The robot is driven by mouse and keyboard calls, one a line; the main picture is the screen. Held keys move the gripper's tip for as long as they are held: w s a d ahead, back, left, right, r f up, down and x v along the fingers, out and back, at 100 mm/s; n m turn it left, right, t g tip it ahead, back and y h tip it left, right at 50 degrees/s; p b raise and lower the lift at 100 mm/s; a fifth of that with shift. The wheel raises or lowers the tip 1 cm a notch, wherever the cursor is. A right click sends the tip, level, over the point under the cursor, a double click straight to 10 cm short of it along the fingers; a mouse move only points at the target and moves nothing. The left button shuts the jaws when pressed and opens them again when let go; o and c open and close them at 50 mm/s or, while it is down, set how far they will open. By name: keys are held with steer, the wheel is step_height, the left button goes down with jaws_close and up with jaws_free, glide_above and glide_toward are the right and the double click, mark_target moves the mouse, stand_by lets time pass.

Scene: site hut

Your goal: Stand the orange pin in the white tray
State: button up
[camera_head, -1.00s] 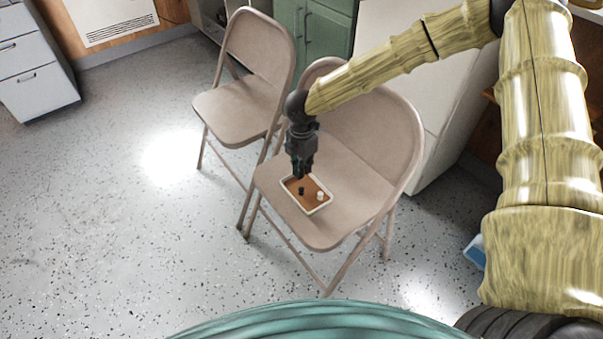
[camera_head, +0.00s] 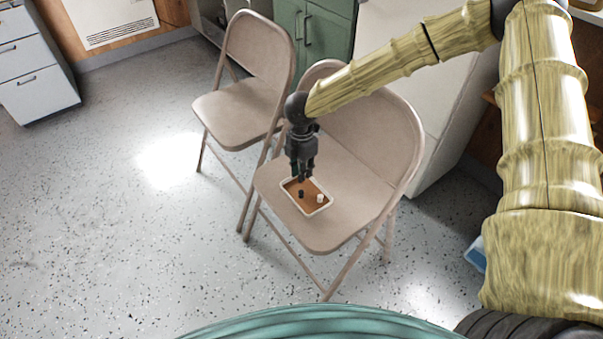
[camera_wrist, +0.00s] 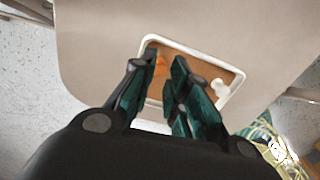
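The white tray (camera_head: 325,208) has a brown floor and lies on the seat of the nearer folding chair. It also shows in the wrist view (camera_wrist: 205,52). My gripper (camera_head: 302,176) points down over the tray's far left part. In the wrist view my gripper (camera_wrist: 165,62) has its fingers apart. A small orange piece, seemingly the orange pin (camera_wrist: 160,62), shows between the fingertips, near the left one. Most of it is hidden, so I cannot tell whether it stands on the tray floor.
The chair's backrest (camera_head: 375,125) rises behind. A second folding chair (camera_head: 240,110) stands to the left.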

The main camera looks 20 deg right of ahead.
step_height(320, 180, up, 10)
steer(key=p, duration=0.2)
stand_by(0.4)
